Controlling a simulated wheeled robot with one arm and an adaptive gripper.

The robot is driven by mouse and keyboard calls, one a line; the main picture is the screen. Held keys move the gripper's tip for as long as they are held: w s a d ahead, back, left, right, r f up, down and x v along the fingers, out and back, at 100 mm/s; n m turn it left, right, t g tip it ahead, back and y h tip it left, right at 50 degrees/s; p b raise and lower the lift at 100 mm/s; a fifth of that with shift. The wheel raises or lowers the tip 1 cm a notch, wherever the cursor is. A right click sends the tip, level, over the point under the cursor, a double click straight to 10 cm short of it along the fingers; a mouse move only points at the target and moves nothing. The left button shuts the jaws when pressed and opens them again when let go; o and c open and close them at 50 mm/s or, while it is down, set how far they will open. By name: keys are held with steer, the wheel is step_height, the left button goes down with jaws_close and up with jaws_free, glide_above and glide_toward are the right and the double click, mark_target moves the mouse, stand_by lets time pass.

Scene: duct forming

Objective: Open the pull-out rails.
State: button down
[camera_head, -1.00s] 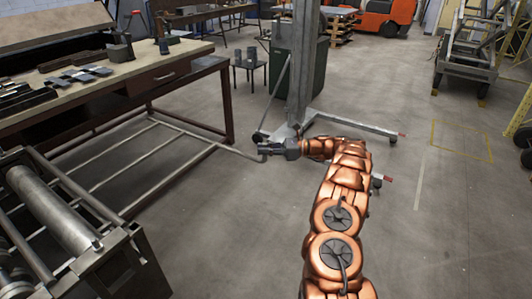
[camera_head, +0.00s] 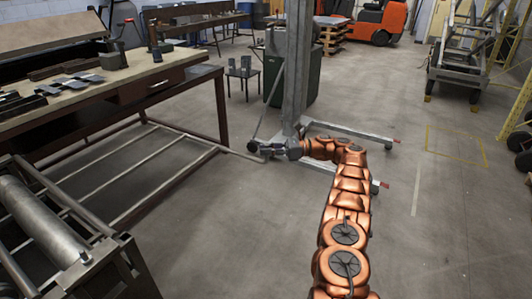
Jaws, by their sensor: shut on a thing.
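The pull-out rails (camera_head: 168,186) are a low grey metal frame with long parallel bars near the floor. They stick out from under the workbench at the left. A thin bar (camera_head: 243,155) runs from the frame's far corner to my gripper. My gripper (camera_head: 268,152) is at the end of my copper-coloured arm, low over the floor, just left of the foot of a grey post. It is shut on the end of the rails' bar. Its fingertips are small and dark here, so the exact hold is hard to see.
The workbench (camera_head: 108,92) carries tools and metal parts. A roller machine (camera_head: 45,232) stands at the lower left. The grey post (camera_head: 293,75) has long floor legs close behind my gripper and wrist. Open floor (camera_head: 230,240) lies between the rails and my arm.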

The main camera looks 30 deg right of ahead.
steer(key=shift+w+d+r, duration=0.1)
steer(key=shift+d+r, duration=0.05)
steer(key=shift+d, duration=0.1)
stand_by(0.4)
steer(key=c, duration=1.1)
jaws_free()
steer(key=shift+a, duration=0.35)
